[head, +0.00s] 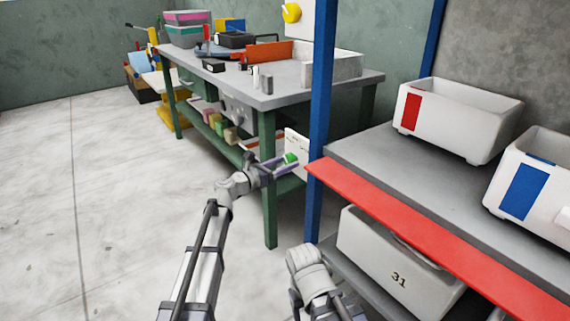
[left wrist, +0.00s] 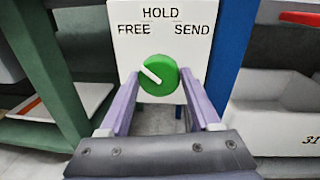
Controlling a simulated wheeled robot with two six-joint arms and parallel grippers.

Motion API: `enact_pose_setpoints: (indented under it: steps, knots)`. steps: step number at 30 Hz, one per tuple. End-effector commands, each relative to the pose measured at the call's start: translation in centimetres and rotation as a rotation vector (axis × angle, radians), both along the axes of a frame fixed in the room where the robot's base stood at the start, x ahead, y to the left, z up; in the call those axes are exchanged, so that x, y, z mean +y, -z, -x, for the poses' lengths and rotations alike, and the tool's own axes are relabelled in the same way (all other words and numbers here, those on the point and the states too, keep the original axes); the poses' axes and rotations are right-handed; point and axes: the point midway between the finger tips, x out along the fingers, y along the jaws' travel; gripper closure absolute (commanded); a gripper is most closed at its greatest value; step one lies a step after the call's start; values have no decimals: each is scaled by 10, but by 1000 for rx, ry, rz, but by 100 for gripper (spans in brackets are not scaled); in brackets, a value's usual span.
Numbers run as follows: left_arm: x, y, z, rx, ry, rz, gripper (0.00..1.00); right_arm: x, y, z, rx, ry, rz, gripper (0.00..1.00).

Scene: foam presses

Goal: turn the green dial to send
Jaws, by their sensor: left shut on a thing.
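The green dial (left wrist: 158,75) sits on a white panel (left wrist: 190,52) marked FREE on the left, HOLD at the top and SEND on the right. Its white pointer line slants to the upper left, on the FREE side. My left gripper (left wrist: 158,78) is shut on the dial, one purple finger on each side. In the head view the dial (head: 291,158) and the panel (head: 300,143) show small beside the blue post, with my left gripper (head: 281,163) at the dial. My right arm shows at the bottom, but its gripper is out of view.
A blue post (head: 322,100) stands right beside the panel. A shelf with a red front edge (head: 420,235) and white bins (head: 455,130) is to the right. A green workbench (head: 268,185) with several items stands behind. The floor at left is clear.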

Motion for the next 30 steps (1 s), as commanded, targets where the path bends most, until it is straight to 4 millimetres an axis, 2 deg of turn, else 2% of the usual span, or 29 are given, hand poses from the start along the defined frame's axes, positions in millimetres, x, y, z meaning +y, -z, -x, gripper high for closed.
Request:
enact_pose_setpoints:
  steps: [1, 7, 17, 30]
  knots:
    - [0, 0, 0, 0, 0, 0, 69, 0, 0, 0, 0, 0, 0, 35]
    - [0, 0, 0, 0, 0, 0, 92, 0, 0, 0, 0, 0, 0, 35]
    - [0, 1, 0, -47, 0, -34, 92, 0, 2, 0, 0, 0, 0, 35]
    - [0, 2, 0, -338, 0, -246, 92, 0, 10, 0, 0, 2, 0, 35]
